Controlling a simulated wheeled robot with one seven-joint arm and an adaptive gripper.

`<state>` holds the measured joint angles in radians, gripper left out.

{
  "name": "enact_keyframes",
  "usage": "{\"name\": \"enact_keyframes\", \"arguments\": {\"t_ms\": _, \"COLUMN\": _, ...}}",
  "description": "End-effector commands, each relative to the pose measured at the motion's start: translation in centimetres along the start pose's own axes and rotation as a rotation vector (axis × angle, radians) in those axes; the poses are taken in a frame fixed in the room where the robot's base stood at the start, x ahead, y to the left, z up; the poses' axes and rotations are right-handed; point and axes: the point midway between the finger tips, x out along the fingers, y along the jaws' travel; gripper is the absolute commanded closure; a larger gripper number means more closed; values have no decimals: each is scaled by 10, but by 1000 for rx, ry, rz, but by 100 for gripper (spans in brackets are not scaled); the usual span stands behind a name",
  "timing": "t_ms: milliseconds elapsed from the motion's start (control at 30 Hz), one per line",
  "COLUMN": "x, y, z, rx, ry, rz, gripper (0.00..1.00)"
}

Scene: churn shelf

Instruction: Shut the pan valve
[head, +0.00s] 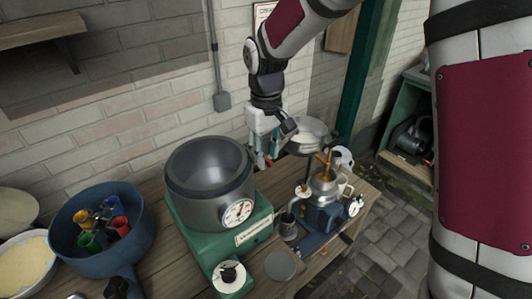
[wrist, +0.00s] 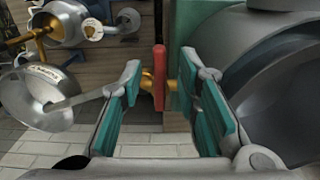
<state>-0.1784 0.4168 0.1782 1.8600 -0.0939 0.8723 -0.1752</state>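The pan valve shows in the wrist view as a flat red handle (wrist: 159,78) on a brass stem, beside a green base (wrist: 190,35). In the head view the valve is mostly hidden behind the pan and my gripper. The grey metal pan (head: 208,185) with a round dial sits on the green base (head: 195,245). My gripper (wrist: 168,88) is open, with one teal-padded finger on each side of the red handle in the picture. I cannot tell whether either finger touches it. In the head view my gripper (head: 264,158) is behind the pan, by the wall.
A blue and metal separator with a brass spout (head: 325,160) stands to the right, with a steel bowl (head: 311,134) near my gripper. A blue pot (head: 100,232) holding coloured cups is at left. A grey disc (head: 280,265) lies on the bench front.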

Motion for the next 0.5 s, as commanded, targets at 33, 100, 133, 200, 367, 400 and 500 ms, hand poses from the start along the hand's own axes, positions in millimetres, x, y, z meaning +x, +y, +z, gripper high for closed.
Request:
{"name": "enact_keyframes", "arguments": {"t_ms": 33, "x": -6, "y": 0, "z": -1, "rx": 0, "ry": 3, "rz": 1, "gripper": 70}}
{"name": "enact_keyframes", "arguments": {"t_ms": 100, "x": -17, "y": 0, "z": -1, "rx": 0, "ry": 4, "rz": 1, "gripper": 70}}
{"name": "enact_keyframes", "arguments": {"t_ms": 133, "x": -23, "y": 0, "z": -1, "rx": 1, "ry": 5, "rz": 1, "gripper": 70}}
{"name": "enact_keyframes", "arguments": {"t_ms": 200, "x": -37, "y": 0, "z": -1, "rx": 1, "ry": 5, "rz": 1, "gripper": 70}}
{"name": "enact_keyframes", "arguments": {"t_ms": 367, "x": -70, "y": 0, "z": -1, "rx": 0, "ry": 6, "rz": 1, "gripper": 70}}
{"name": "enact_keyframes", "arguments": {"t_ms": 400, "x": -78, "y": 0, "z": -1, "rx": 0, "ry": 6, "rz": 2, "gripper": 70}}
{"name": "enact_keyframes", "arguments": {"t_ms": 500, "x": -94, "y": 0, "z": -1, "rx": 0, "ry": 4, "rz": 1, "gripper": 70}}
